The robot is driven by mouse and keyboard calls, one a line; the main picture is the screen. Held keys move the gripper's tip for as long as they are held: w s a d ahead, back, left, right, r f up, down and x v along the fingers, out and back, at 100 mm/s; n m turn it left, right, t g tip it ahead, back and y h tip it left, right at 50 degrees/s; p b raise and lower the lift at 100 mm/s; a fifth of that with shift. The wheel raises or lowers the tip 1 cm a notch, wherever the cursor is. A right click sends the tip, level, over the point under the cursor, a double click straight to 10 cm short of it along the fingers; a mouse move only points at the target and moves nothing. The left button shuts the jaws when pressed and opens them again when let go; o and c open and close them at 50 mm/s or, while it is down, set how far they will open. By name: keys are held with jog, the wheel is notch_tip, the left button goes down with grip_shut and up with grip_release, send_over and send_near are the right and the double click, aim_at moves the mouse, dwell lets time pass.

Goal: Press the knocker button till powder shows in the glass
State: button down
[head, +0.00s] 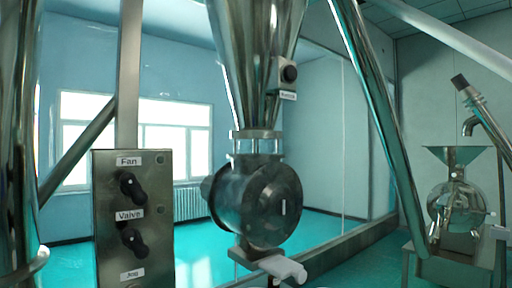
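The knocker button (289,73) is a round black knob on a small pale box fixed to the right side of the steel hopper cone (255,50). A small label sits under it, too small to read surely. The glass (257,145) is a short clear band between metal flanges, below the cone and above the round steel valve housing (258,203). It looks pale blue and see-through, and I see no powder in it. My gripper is not in view.
A slanted steel leg (385,140) stands right of the hopper. A smaller steel machine (455,205) with a funnel stands at the far right.

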aim_at(291, 73)
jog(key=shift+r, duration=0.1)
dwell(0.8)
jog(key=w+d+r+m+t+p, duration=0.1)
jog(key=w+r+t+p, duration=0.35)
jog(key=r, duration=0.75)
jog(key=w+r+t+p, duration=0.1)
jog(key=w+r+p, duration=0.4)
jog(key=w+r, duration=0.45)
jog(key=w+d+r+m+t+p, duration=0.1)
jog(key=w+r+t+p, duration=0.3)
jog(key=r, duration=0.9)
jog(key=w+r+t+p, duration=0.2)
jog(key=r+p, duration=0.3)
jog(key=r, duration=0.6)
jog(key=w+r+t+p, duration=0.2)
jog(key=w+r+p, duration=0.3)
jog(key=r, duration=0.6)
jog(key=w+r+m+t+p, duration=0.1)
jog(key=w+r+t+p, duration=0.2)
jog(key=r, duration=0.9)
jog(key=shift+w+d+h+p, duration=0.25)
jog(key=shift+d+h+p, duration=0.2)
jog(key=shift+p, duration=0.6)
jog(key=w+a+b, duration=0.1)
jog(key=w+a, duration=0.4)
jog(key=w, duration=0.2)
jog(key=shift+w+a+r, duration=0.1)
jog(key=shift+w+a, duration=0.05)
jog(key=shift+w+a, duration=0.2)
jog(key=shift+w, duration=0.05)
